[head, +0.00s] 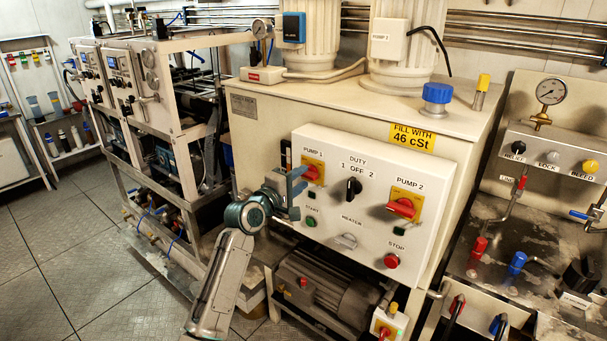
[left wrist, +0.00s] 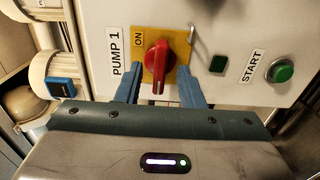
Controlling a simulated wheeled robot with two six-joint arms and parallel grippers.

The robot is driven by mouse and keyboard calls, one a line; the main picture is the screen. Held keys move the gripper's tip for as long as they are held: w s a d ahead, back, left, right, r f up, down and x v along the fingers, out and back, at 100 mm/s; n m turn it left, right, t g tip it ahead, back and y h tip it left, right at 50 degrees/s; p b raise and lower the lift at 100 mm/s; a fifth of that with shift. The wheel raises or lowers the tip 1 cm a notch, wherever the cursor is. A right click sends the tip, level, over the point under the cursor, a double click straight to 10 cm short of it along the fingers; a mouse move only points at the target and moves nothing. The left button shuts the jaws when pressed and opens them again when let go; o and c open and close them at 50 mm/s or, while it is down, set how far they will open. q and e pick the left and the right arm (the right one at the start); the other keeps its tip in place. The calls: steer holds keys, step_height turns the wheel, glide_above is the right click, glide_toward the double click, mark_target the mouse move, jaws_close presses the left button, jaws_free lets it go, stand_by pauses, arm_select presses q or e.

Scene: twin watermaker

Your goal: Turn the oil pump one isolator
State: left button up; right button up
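The pump one isolator (head: 313,172) is a red rotary handle on a yellow plate under the PUMP 1 label, on the white control panel (head: 345,222). My left gripper (head: 299,181) is in front of it and partly covers it in the head view. In the left wrist view the red handle (left wrist: 156,68) points up and down the picture, with ON beside it on the plate. The blue fingers of the left gripper (left wrist: 158,78) are open, one on each side of the handle's lower end. I see gaps and cannot tell any contact. My right gripper is not in view.
The green START button (left wrist: 282,71) is close to the right finger. The duty switch (head: 354,188), the pump two isolator (head: 402,208) and the red STOP button (head: 392,261) are on the same panel. A motor (head: 325,288) sits below the panel.

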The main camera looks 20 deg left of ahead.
arm_select(q)
steer(key=shift+x, duration=0.9)
steer(key=shift+c, duration=0.4)
jaws_close()
